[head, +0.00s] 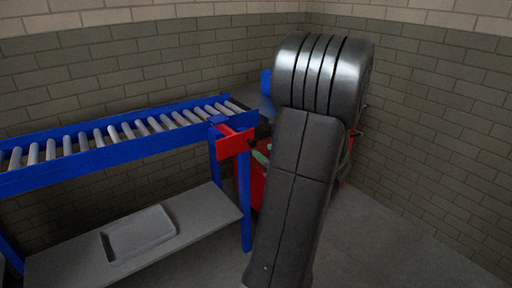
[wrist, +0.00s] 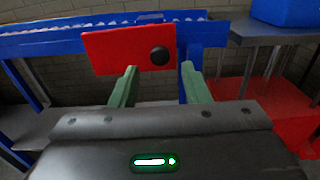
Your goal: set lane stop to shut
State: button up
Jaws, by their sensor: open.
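The lane stop is a red plate (head: 233,144) at the right end of the blue roller conveyor, beside its end leg. In the wrist view the red plate (wrist: 112,50) is slightly tilted in front of the blue rail and carries a round black knob (wrist: 159,56) near its right edge. My gripper (wrist: 160,80) has two green fingers, spread apart and empty. The knob lies ahead of the gap between them, and I cannot tell how far. In the head view only a bit of a green finger (head: 262,157) shows; my arm hides the rest.
The blue roller conveyor (head: 100,146) runs left along the brick wall. A grey lower shelf (head: 205,210) bears a shallow grey tray (head: 140,232). To the right, a dark table (wrist: 262,32) bears a blue box (wrist: 285,10), with a red object (wrist: 248,92) below. Floor at the right is clear.

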aim_at(254, 144)
jog(key=shift+x, duration=2.75)
grip_shut()
